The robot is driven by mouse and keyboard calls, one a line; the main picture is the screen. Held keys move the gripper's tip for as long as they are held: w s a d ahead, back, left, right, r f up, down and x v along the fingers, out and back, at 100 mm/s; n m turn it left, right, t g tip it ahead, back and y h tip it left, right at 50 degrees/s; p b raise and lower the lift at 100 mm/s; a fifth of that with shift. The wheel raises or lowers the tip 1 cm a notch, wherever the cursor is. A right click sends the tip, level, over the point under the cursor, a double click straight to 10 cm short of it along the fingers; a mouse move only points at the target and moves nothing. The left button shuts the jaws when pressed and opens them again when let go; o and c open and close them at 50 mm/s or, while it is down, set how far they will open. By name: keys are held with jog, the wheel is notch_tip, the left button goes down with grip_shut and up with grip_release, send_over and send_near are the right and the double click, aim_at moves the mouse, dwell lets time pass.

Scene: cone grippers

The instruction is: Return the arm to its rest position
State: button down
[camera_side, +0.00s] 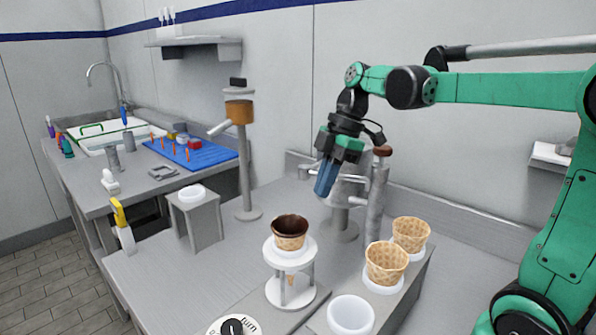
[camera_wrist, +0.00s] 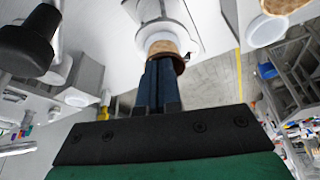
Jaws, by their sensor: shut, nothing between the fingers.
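My green and black arm is raised over the work table. My gripper (camera_side: 323,192) hangs from it with its blue fingers together, empty, tilted down and a little to the left. In the side view it is in the air above and to the right of the chocolate-rimmed cone (camera_side: 290,229), apart from it. That cone stands upright in a round white holder (camera_side: 290,256). In the wrist view the closed fingers (camera_wrist: 160,66) overlap the cone (camera_wrist: 165,46) and partly hide it.
Two plain waffle cones (camera_side: 386,261) stand in a rack at front right, beside an empty white ring (camera_side: 350,315). A metal dispenser (camera_side: 375,205) stands close behind my gripper. A turn dial (camera_side: 232,327) is at front.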

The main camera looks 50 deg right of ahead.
jog(key=shift+w+a+r+m+t+h, duration=0.1)
jog(key=shift+w+a+m+t+h, duration=0.1)
jog(key=shift+w+a+m, duration=0.35)
jog(key=shift+w+a+m+t+h, duration=0.1)
jog(key=shift+a+m+t, duration=0.2)
jog(key=shift+m, duration=0.55)
